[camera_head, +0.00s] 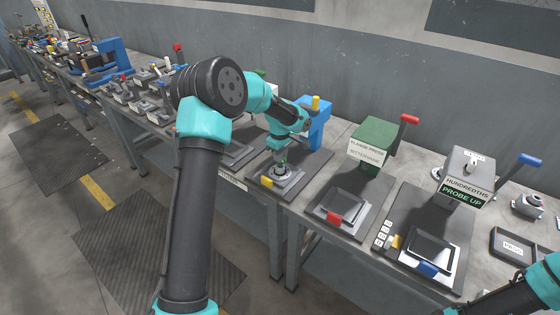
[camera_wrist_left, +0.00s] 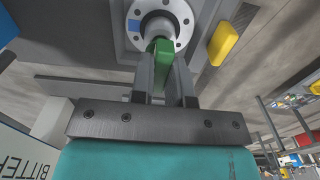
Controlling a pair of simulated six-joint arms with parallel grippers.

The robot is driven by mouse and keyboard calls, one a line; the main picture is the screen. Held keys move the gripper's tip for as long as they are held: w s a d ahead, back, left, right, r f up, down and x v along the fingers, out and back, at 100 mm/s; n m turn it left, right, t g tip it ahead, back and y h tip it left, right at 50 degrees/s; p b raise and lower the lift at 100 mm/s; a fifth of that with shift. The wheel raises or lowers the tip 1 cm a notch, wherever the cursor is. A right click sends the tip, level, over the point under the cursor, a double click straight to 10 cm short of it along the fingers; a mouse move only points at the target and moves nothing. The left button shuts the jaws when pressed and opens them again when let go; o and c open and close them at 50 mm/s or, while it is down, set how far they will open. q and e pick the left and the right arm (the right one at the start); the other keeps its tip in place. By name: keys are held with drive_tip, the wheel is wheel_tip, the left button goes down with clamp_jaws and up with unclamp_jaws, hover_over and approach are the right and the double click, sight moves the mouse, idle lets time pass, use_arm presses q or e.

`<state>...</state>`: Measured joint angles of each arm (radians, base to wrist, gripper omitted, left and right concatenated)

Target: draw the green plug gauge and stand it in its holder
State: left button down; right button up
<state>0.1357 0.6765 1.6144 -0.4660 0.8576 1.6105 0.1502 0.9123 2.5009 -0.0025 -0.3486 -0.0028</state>
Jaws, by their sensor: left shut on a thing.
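My left gripper (camera_head: 281,160) is over the fixture plate (camera_head: 262,182) of a blue press (camera_head: 316,118). It is shut on the green plug gauge (camera_wrist_left: 163,58), whose green handle shows between the fingers (camera_wrist_left: 164,72) in the left wrist view. Below the handle is a round grey flange (camera_wrist_left: 181,18) with several bolt holes and a blue mark. The gauge is over the flange's middle; I cannot tell how deep its end sits in the bore. In the head view the gauge (camera_head: 283,157) shows only as a small green spot. I cannot make out its holder. My right gripper is not in view.
A yellow block (camera_head: 267,182) sits beside the flange, also in the left wrist view (camera_wrist_left: 224,43). To the right are a green flange press (camera_head: 373,146) with a red lever and a grey probe station (camera_head: 466,174) with a blue lever. A wall stands behind.

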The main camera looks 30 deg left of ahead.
use_arm(q)
drive_tip(key=shift+r, duration=0.8)
idle(1.1)
drive_tip(key=shift+r, duration=0.9)
drive_tip(key=s+d+m, duration=0.3)
drive_tip(key=d+m, duration=0.6)
drive_tip(key=m, duration=0.1)
drive_tip(key=s+d+m, duration=0.3)
drive_tip(key=d+m, duration=0.6)
drive_tip(key=d, duration=0.1)
drive_tip(key=shift+d+r+m, duration=0.15)
drive_tip(key=shift+m, duration=0.25)
